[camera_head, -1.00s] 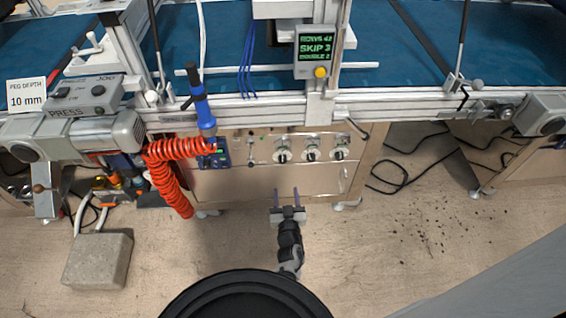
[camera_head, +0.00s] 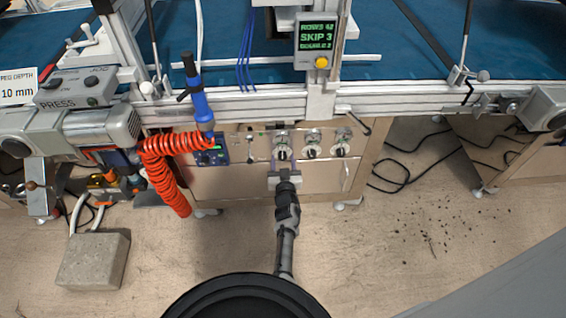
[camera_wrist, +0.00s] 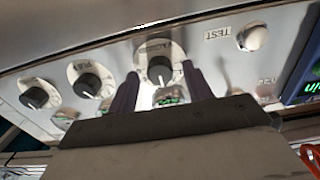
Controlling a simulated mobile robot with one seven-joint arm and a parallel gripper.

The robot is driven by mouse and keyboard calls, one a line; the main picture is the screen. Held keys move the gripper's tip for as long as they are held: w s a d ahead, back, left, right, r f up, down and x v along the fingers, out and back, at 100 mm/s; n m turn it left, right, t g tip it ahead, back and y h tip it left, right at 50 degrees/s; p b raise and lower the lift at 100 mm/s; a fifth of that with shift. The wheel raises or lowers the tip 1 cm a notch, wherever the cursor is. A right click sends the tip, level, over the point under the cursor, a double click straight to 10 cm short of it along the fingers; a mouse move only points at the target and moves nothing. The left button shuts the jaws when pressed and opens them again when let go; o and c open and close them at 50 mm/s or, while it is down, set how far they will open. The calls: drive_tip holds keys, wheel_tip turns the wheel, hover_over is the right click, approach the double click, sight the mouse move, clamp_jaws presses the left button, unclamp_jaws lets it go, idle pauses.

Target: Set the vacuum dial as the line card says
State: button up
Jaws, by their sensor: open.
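Three dials with dark knobs sit in a row on the metal panel. My gripper (camera_head: 283,163) is at the leftmost dial (camera_head: 283,150) in the head view. In the wrist view that dial (camera_wrist: 158,68) shows between the two open fingers of my gripper (camera_wrist: 159,78), and they do not visibly grip it. Its knob is dark with a white pointer line; its label is too blurred to read surely. The other two dials (camera_head: 312,150) (camera_head: 341,149) are to its right. I cannot identify the line card. A white card (camera_head: 17,88) reads "PEG DEPTH 10 mm".
A display (camera_head: 317,36) shows green text with "SKIP 3". A red coiled hose (camera_head: 163,175) hangs left of the dials. A round button (camera_wrist: 252,37) marked TEST lies beside the dial. A concrete block (camera_head: 93,260) and black cables (camera_head: 400,175) are on the floor.

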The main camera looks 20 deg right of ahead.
drive_tip(key=shift+c, duration=0.2)
drive_tip(key=c, duration=0.9)
drive_tip(key=shift+f+n+b, duration=0.1)
drive_tip(key=shift+n+b, duration=0.25)
drive_tip(key=shift+n, duration=2.45)
drive_tip(key=o, duration=0.9)
drive_tip(key=shift+o, duration=0.2)
drive_tip(key=shift+s, duration=0.1)
